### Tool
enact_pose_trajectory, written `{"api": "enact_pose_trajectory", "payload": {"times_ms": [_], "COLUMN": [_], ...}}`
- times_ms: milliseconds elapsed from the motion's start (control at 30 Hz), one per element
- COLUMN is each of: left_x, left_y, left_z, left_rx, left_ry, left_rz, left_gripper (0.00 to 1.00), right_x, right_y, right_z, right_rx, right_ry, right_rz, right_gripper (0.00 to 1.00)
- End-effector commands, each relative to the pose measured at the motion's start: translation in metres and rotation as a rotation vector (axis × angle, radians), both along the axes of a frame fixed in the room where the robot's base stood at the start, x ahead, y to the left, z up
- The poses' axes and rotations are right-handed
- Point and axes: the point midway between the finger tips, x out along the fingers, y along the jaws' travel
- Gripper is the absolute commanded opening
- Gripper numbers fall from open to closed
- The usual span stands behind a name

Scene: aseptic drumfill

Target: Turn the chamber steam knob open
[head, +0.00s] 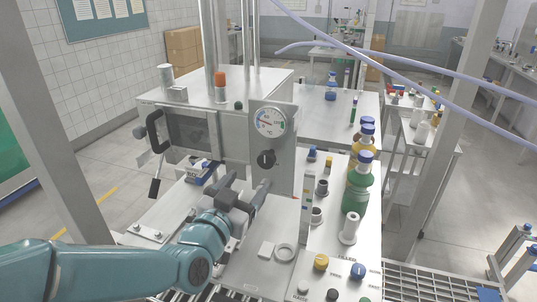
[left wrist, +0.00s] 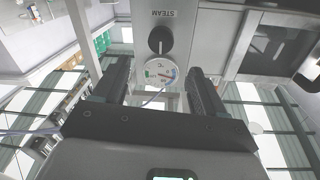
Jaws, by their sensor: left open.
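The chamber steam knob (head: 265,160) is a round black knob on the upright grey panel, just below a white round dial gauge (head: 271,121). In the left wrist view the picture is upside down; the knob (left wrist: 160,40) shows there with a light pointer mark and a STEAM label beside it. My left gripper (head: 243,184) is open and empty, in front of and below the knob in the head view. In the left wrist view its two dark fingers (left wrist: 157,72) stand apart, with the gauge seen between them and the knob beyond their tips. My right gripper is not seen.
The steel chamber has a window and a black handle (head: 155,131) left of the panel. A green bottle (head: 354,194) and blue-capped bottles stand to the right.

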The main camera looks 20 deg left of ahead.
Motion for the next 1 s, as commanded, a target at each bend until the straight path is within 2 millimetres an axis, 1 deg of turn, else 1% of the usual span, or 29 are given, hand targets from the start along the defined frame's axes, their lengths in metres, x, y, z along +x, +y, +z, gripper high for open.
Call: {"api": "enact_pose_trajectory", "payload": {"times_ms": [33, 300, 400, 500, 600, 700, 933, 967, 1000], "left_x": [0.013, 0.076, 0.095, 0.109, 0.117, 0.121, 0.122, 0.122, 0.122], "left_y": [-0.002, -0.008, -0.010, -0.011, -0.012, -0.012, -0.012, -0.012, -0.012], "left_z": [0.002, 0.003, 0.002, 0.001, 0.000, 0.000, -0.001, -0.001, -0.001], "left_rx": [0.000, 0.000, 0.000, 0.000, 0.000, 0.000, 0.000, 0.000, 0.000], "left_ry": [0.004, 0.002, 0.002, 0.001, 0.001, 0.000, 0.000, 0.000, 0.000], "left_rz": [-0.001, -0.001, -0.001, -0.001, -0.001, -0.001, -0.001, -0.001, -0.001], "left_gripper": [0.71, 0.71, 0.71, 0.71, 0.71, 0.71, 0.71, 0.62, 0.49], "right_x": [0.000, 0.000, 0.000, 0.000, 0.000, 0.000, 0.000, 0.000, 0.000], "right_y": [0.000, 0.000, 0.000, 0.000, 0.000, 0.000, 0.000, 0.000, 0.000], "right_z": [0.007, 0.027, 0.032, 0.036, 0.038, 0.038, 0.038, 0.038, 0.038], "right_rx": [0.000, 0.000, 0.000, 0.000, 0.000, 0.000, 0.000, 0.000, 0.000], "right_ry": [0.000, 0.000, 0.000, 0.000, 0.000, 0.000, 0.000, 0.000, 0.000], "right_rz": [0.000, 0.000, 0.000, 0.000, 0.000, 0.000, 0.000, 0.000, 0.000], "right_gripper": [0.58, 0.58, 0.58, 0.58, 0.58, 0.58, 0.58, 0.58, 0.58]}}
